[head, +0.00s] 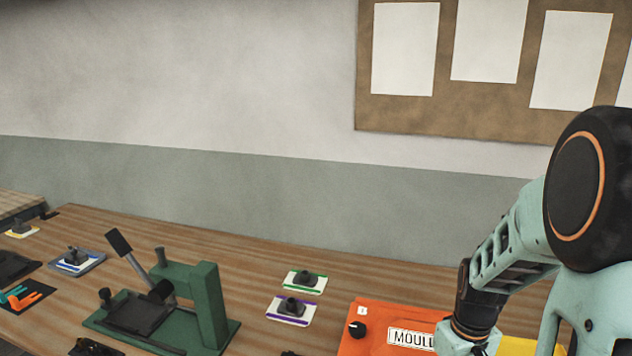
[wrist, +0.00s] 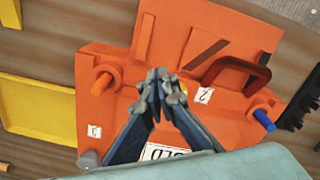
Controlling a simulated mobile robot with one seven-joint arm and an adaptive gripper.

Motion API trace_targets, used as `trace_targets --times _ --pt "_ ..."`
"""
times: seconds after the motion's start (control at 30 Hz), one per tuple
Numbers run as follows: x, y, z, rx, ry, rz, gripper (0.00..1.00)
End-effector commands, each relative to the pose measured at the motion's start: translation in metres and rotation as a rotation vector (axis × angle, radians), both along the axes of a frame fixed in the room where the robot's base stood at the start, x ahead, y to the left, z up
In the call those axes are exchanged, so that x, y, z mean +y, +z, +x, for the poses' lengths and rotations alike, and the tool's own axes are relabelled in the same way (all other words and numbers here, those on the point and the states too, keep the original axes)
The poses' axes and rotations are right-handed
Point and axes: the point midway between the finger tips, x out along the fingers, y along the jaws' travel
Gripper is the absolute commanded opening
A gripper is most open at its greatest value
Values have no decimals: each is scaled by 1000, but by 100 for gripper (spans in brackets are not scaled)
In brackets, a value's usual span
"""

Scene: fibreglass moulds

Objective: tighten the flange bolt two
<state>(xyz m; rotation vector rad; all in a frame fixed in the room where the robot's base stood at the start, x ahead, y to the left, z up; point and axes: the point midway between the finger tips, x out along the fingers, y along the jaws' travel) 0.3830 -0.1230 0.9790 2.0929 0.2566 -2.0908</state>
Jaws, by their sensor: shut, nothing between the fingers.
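The orange mould (wrist: 110,50) fills the middle of the wrist view, with number tags on its flange. Tag 2 (wrist: 204,95) lies just right of my gripper (wrist: 165,80), and tag 3 (wrist: 94,131) is at the left. My gripper is shut and empty over the flange near tag 2; whether it touches anything is unclear. A bit of yellow (wrist: 184,88) shows beside the fingertips; the fingers hide most of that spot, and I cannot make out bolt two. In the head view the mould (head: 375,312) is at lower right, partly behind my arm, with tag 1 and a black knob (head: 357,330).
A dark red handle (wrist: 262,72) and a blue-tipped peg (wrist: 264,120) stand right of the fingers; an orange peg (wrist: 103,82) stands left. A yellow tray (wrist: 40,75) lies beside the mould. A green press (head: 205,300) and small labelled plates (head: 290,318) stand farther left.

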Motion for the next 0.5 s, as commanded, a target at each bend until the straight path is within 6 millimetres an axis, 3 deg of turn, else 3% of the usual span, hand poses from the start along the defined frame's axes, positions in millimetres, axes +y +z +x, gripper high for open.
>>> trace_targets --times 0.5 --pt "17 0 -2 -4 3 1 0"
